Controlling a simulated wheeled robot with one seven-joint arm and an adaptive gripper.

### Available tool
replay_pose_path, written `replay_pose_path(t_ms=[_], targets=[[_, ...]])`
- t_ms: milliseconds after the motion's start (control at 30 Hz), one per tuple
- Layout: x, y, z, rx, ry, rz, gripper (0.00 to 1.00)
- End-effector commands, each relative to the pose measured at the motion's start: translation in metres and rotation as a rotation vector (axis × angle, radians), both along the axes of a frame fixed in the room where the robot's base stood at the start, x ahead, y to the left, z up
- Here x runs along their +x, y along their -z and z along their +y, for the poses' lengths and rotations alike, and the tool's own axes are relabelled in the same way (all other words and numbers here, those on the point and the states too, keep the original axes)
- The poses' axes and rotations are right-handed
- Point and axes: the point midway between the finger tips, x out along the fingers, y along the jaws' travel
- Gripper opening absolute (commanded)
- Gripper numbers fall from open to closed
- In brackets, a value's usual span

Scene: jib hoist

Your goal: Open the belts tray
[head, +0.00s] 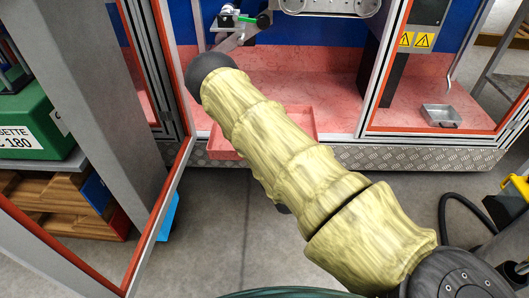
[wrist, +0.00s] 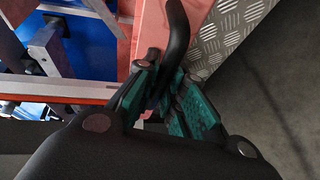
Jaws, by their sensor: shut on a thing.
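A red tray (head: 304,114), which looks like the belts tray, lies at the front of the pink cabinet floor. My sleeved arm hides much of it, and its front left part shows by the metal plinth edge. No label on it is readable. In the wrist view, my gripper (wrist: 166,76) has its teal-padded fingers closed around the lower part of a dark curved handle (wrist: 178,25). The handle stands against a pink-red surface (wrist: 146,30); how it joins the tray is hidden. My gripper is hidden behind my arm in the head view.
An open orange-edged door (head: 158,215) stands at the left, near my arm. A green case (head: 35,125) sits on a shelf beyond it. The checker-plate plinth (head: 400,158) runs along the cabinet front. A small metal tray (head: 440,115) is at the right.

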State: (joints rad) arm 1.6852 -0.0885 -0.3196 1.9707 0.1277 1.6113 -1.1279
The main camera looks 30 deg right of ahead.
Motion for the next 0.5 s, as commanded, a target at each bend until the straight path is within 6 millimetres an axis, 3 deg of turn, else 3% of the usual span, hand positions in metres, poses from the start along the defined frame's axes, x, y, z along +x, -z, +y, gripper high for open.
replay_pose_path(t_ms=[500], targets=[[-0.0067, 0.0002, 0.0098, 0.001, -0.003, -0.001, 0.00]])
